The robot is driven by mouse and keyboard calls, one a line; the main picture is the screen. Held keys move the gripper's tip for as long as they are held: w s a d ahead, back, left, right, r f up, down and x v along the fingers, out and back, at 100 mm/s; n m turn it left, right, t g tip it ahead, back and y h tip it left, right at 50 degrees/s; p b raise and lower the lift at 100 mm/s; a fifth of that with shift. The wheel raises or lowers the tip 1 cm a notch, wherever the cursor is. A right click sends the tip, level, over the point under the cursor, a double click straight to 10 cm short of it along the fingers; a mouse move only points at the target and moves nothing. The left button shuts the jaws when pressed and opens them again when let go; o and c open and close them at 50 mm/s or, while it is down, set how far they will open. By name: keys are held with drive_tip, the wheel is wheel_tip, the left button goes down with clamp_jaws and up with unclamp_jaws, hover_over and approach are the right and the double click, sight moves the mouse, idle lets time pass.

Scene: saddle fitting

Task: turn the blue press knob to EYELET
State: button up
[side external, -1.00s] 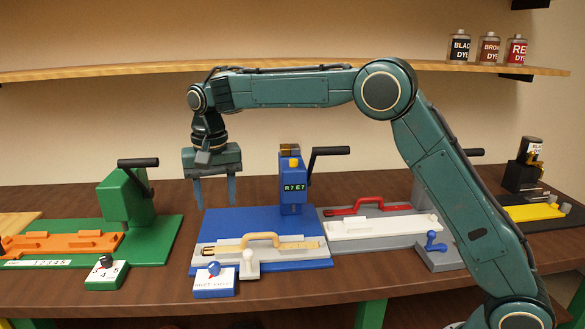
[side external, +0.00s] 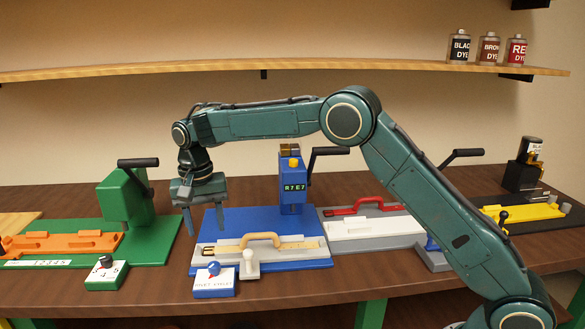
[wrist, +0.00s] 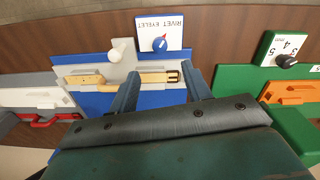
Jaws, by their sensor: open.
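The blue press knob (side external: 214,268) sits on a white-topped label block (side external: 214,285) at the front left of the blue press. In the wrist view the knob (wrist: 160,44) shows a red pointer, which appears to lean toward the RIVET side of the upside-down RIVET EYELET label (wrist: 160,24). My gripper (side external: 204,223) is open and empty, pointing down, above and behind the knob, near the left edge of the blue base. In the wrist view the knob lies beyond my fingertips (wrist: 162,72), roughly between them sideways and apart from them.
A pale lever knob (side external: 249,262) stands just right of the blue knob. A strap with a tan handle (side external: 262,239) lies in the tray behind. The blue press (side external: 292,185) has a black lever. The green press (side external: 125,195) and its black dial (side external: 106,261) are left.

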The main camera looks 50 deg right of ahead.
sight(213, 264)
wheel_tip(213, 264, down, 11)
drive_tip(key=shift+s+d, duration=0.1)
drive_tip(key=shift+d, duration=0.05)
idle(0.4)
drive_tip(key=c, duration=1)
